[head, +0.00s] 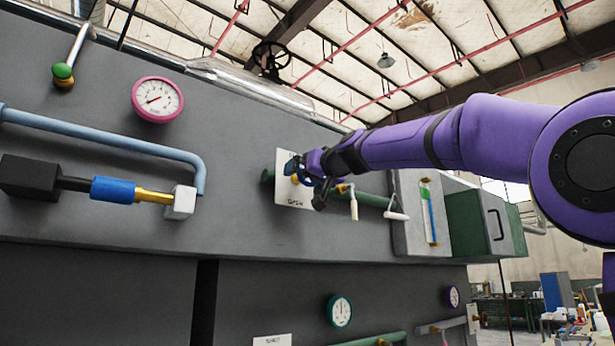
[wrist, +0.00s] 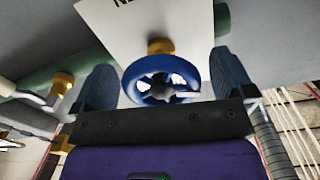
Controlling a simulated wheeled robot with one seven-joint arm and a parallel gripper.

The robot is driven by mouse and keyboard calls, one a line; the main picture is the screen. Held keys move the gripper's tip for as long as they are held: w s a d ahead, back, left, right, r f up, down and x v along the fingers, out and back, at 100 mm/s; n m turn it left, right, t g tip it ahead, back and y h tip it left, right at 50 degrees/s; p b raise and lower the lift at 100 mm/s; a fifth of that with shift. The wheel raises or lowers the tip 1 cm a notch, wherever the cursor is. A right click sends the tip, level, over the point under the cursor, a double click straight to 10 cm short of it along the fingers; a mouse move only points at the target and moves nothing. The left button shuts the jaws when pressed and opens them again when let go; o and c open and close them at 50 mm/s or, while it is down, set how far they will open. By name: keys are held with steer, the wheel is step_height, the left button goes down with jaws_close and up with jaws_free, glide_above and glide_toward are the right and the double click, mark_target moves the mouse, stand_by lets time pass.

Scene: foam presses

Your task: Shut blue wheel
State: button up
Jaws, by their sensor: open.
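The blue wheel (wrist: 132,86) shows in the wrist view as a round handwheel with an open, spoked middle. It sits on a brass stem (wrist: 160,46) in front of a white plate. My gripper (wrist: 162,86) is open, with one dark blue finger on each side of the wheel. The left finger is close to the rim; I cannot tell whether either finger touches it. In the head view my gripper (head: 308,178) is at the white plate (head: 284,195) on the grey machine wall, and it largely hides the wheel.
A green pipe (head: 375,200) runs behind the plate, with a white-handled lever (head: 354,208) close to the right of my gripper. A green box (head: 470,225) juts out farther right.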

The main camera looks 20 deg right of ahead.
steer(key=shift+c, duration=0.5)
steer(key=c, duration=0.8)
steer(key=shift+m, duration=0.3)
steer(key=m, duration=0.6)
steer(key=shift+a+r, duration=0.1)
steer(key=shift+a, duration=0.05)
steer(key=m, duration=0.7)
steer(key=shift+a+r, duration=0.1)
steer(key=shift+m, duration=0.3)
steer(key=o, duration=0.9)
steer(key=shift+s, duration=0.1)
